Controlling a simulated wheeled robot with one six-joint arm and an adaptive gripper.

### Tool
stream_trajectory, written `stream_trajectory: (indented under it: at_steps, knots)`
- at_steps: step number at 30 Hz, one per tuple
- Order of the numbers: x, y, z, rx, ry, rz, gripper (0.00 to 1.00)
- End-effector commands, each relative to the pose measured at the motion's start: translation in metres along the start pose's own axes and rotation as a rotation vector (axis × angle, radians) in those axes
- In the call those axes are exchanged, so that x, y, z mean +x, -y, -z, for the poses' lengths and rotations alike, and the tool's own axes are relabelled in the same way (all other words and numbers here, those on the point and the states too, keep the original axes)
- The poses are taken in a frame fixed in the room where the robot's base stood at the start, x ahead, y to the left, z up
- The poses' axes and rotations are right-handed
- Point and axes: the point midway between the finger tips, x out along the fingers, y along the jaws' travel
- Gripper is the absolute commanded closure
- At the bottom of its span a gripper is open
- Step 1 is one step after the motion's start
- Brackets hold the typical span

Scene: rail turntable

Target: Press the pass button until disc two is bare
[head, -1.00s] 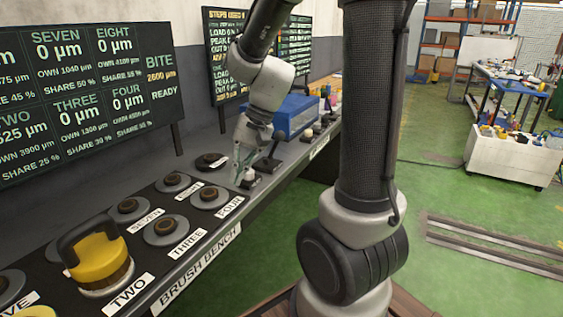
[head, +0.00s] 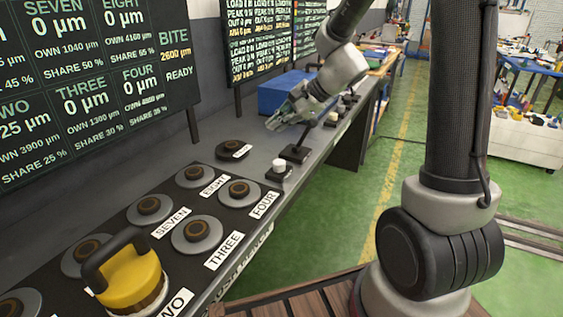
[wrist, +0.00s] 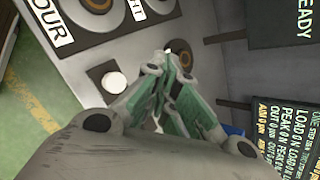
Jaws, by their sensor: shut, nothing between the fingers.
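A white round button (head: 279,166) stands on a dark square base beside the FOUR label; it also shows in the wrist view (wrist: 114,82). Whether it is labelled as the pass button I cannot tell. My gripper (head: 274,123) is shut and empty, raised above the bench behind the button and apart from it. In the wrist view its closed fingertips (wrist: 166,54) are to the right of the button. A yellow brush block (head: 130,280) with a dark arched handle sits behind the TWO label (head: 176,303), covering disc two. The left board (head: 95,85) shows TWO ending in 25 µm, partly cut off.
Discs THREE (head: 197,234) and FOUR (head: 239,192) line the brush bench; the board reads 0 µm for both. It also reads BITE 2600 µm, READY. A dark lever-like post (head: 297,151) stands right of the button. A blue box (head: 285,92) is farther back.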

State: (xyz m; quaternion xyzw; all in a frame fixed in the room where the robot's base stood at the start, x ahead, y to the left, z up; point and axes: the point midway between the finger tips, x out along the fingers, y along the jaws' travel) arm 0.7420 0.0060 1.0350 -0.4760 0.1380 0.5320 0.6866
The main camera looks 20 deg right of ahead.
Motion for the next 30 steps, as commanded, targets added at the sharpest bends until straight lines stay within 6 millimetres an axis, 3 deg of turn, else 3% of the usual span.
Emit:
stream_trajectory:
  at_steps: [8,22,30]
  knots:
    - [0.004,-0.003,0.003,0.0,0.0,-0.002,1.0]
    - [0.046,-0.034,0.034,0.002,-0.001,-0.003,1.0]
    - [0.059,-0.044,0.044,-0.001,0.0,-0.001,1.0]
